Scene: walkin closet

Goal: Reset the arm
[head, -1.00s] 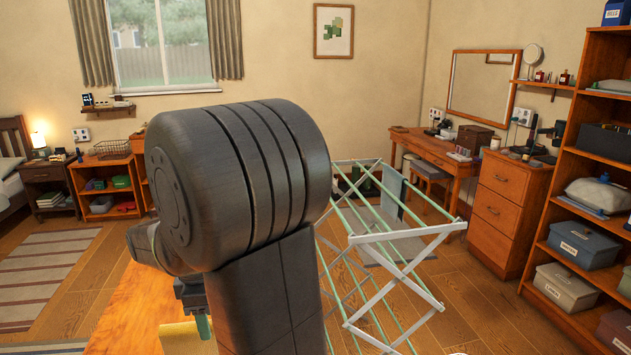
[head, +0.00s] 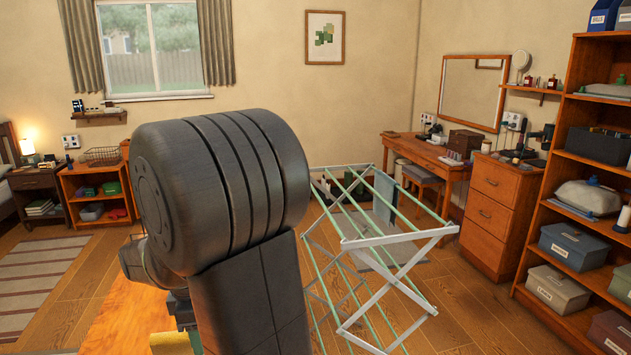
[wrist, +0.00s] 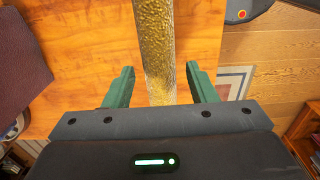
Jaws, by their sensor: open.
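My gripper (wrist: 161,68) is open, its two green fingers spread apart in the wrist view. A mottled gold bar-like thing (wrist: 155,35) runs from the top edge down between the fingers in that view. Gaps show on both sides of it, and I cannot tell its height relative to the fingertips. My black arm fills the middle of the head view and hides most of the gripper. A small yellow piece (head: 172,343) shows low beside my arm, over a wooden surface (head: 125,318).
A dark cloth-like thing (wrist: 20,60) lies on the wooden top (wrist: 90,60) at left. A folding drying rack (head: 395,240) stands close right of my arm. A drawer unit (head: 490,215) and open shelves (head: 525,290) line the right. Floor shows between rack and shelves.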

